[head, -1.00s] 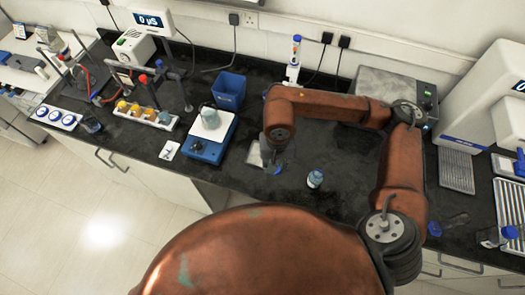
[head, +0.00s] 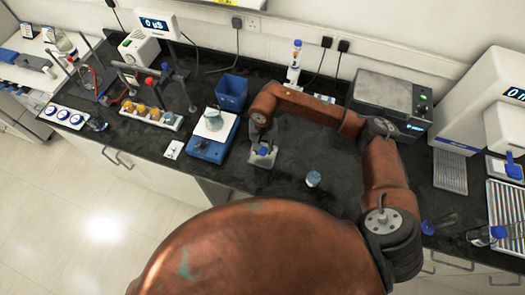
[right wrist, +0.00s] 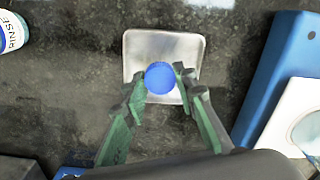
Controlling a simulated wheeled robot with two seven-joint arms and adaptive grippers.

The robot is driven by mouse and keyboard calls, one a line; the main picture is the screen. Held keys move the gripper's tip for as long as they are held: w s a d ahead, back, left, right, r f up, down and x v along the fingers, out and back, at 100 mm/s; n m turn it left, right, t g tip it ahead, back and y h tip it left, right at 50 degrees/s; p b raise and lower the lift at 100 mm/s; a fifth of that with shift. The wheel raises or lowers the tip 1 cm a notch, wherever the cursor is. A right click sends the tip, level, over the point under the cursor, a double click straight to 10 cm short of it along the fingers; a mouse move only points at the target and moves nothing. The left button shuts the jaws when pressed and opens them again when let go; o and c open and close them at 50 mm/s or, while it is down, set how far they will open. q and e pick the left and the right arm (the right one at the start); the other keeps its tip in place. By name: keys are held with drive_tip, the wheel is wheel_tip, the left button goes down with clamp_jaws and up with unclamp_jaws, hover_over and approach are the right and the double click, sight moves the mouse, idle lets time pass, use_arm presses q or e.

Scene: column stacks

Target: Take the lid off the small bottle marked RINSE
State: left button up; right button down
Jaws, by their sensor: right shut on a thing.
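The small bottle marked RINSE (head: 313,178) stands on the dark bench, right of my right gripper. Its label shows at the upper left edge of the right wrist view (right wrist: 12,32), where its top is cut off. My right gripper (head: 263,147) is shut on a blue lid (head: 264,152), apart from the bottle. In the right wrist view the fingertips (right wrist: 160,82) pinch the round lid (right wrist: 159,77) from both sides over a small metal tray (right wrist: 142,47). I cannot tell whether the lid touches the tray. My left gripper is not in view.
A blue-based stirrer (head: 204,152) with a beaker on top stands left of the tray, and a blue bin (head: 231,93) behind it. A grey box device (head: 383,98) stands at the back right. Bench around the bottle is mostly clear.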

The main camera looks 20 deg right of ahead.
sight(263, 149)
drive_tip(key=shift+w+f, duration=0.2)
drive_tip(key=shift+f, duration=0.15)
wheel_tip(263, 149, down, 3)
drive_tip(key=shift+r+p, duration=0.1)
drive_tip(key=shift+p, duration=0.65)
drive_tip(key=shift+w+f, duration=0.1)
drive_tip(key=shift+f, duration=0.15)
drive_tip(key=shift+f+b, duration=0.1)
drive_tip(key=shift+b, duration=0.25)
drive_tip(key=c, duration=1.6)
unclamp_jaws()
